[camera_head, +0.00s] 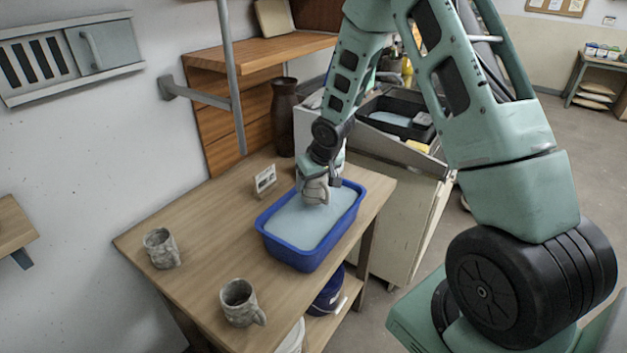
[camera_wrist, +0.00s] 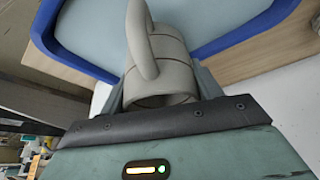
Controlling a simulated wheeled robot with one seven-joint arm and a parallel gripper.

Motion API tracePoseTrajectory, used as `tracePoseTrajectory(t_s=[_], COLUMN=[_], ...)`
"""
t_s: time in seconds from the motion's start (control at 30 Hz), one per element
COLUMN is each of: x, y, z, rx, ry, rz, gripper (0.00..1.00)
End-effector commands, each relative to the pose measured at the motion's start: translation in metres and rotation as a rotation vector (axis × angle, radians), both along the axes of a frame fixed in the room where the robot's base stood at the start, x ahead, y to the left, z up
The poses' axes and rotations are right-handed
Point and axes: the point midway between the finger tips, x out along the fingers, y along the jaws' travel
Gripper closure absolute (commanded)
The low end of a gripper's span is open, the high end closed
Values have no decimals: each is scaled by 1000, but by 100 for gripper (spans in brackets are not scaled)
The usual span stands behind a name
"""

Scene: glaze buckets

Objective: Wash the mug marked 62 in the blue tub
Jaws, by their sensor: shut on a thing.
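The blue tub (camera_head: 296,259) stands on the wooden table, filled with pale blue-grey liquid. My gripper (camera_head: 318,180) is shut on a beige mug (camera_head: 315,192) over the tub, at or just above the liquid; I cannot tell if it touches. In the wrist view the mug (camera_wrist: 165,60) sits between the fingers, handle toward the camera, with the blue tub's rim (camera_wrist: 240,35) behind it. No number on the held mug is readable. Two grey speckled mugs, one at the left (camera_head: 161,248) and one at the front (camera_head: 240,302), stand upright on the table; no numbers are readable on them.
A small white card (camera_head: 265,179) stands behind the tub, and a tall brown vase (camera_head: 284,117) stands at the table's back. A wooden shelf (camera_head: 262,52) is above. A cabinet with a black basin (camera_head: 394,118) is to the right. The table (camera_head: 200,277) is bare between the two mugs.

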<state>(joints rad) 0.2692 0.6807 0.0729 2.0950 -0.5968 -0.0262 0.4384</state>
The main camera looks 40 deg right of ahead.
Motion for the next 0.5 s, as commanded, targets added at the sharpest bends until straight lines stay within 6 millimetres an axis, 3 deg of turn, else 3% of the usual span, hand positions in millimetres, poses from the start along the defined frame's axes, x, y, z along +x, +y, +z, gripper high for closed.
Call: tracePoseTrajectory(t_s=[0.27, 0.5], x=[0, 0], y=[0, 0], z=[4, 30], rx=[0, 0], ry=[-1, -2], rz=[0, -1], gripper=[68, 68])
